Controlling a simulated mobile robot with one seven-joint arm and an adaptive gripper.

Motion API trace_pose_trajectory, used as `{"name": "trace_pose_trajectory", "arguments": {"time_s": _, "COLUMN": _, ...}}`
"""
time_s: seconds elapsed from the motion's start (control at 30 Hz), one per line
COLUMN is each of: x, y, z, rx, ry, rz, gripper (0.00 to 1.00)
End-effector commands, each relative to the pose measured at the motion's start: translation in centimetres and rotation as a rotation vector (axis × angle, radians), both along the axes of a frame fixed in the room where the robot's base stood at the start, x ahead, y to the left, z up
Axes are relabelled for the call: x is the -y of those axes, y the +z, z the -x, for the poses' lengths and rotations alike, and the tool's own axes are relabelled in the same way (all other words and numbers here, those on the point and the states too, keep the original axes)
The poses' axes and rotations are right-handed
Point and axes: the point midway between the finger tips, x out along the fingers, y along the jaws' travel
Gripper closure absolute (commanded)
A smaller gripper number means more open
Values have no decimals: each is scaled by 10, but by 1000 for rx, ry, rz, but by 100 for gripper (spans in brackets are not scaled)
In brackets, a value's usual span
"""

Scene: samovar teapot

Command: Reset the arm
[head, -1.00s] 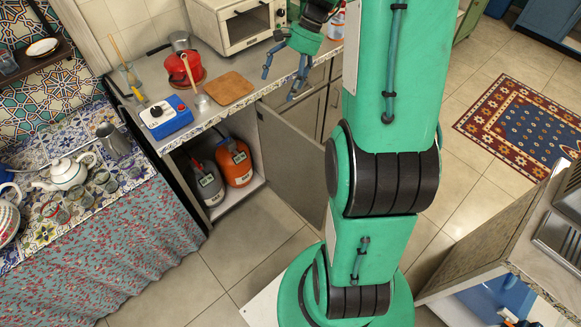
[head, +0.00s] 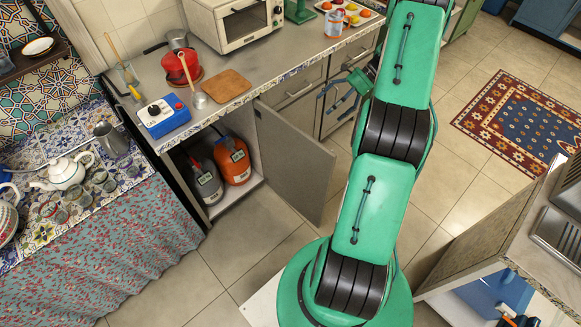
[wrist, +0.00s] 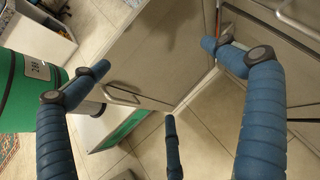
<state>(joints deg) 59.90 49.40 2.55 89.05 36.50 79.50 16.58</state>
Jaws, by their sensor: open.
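My gripper (head: 342,98) is open and empty. In the head view it is beside the counter's cabinet fronts, below the counter top and to the right of the open cabinet door (head: 292,165), partly hidden behind my green arm. In the wrist view my gripper (wrist: 160,78) shows its blue fingers spread wide, with nothing between them. Beyond them are grey cabinet fronts with a metal handle (wrist: 122,95) and the tiled floor. My arm stands bent over its base at the middle right of the head view.
The open cabinet holds an orange gas cylinder (head: 236,162) and a grey one (head: 206,184). The counter (head: 160,78) bears a toaster oven (head: 236,22), a red pot (head: 180,66) and a blue device (head: 164,118). A teapot (head: 64,175) stands on the left table. Floor near the rug (head: 520,118) is clear.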

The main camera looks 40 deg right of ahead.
Motion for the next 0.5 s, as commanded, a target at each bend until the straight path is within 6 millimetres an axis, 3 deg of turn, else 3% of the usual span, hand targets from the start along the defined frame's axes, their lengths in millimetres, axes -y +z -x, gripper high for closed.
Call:
{"name": "trace_pose_trajectory", "arguments": {"time_s": 0.2, "x": 36, "y": -60, "z": 30, "rx": -14, "ry": -118, "rz": -105, "gripper": 0}}
{"name": "trace_pose_trajectory", "arguments": {"time_s": 0.5, "x": 74, "y": -140, "z": 77, "rx": -20, "ry": -278, "rz": -243, "gripper": 0}}
